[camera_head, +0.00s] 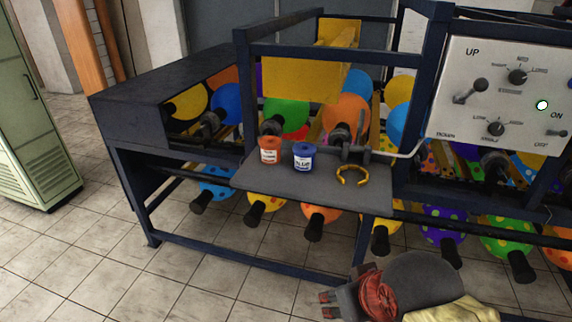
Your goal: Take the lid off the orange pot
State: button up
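The orange pot (268,151) stands upright on the grey shelf (245,175) of the machine, left of a blue pot (303,158). The top of the orange pot looks covered by an orange lid (269,141), though the detail is small. My gripper (327,305) is low at the bottom of the picture, in front of and below the shelf, well away from both pots. Its two red-tipped fingers point left with a gap between them, and nothing shows between them.
A yellow ring (352,176) lies on the shelf at right. The dark blue frame (250,255) and balloons on black holders surround the shelf. A control panel (500,90) is at upper right, a green cabinet (25,120) at far left. The tiled floor at front left is clear.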

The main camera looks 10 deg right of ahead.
aim_at(269, 142)
jog(key=j+z, duration=0.25)
jog(key=j, duration=0.4)
jog(key=j+z, duration=0.25)
jog(key=j, duration=0.45)
jog(key=i, duration=0.05)
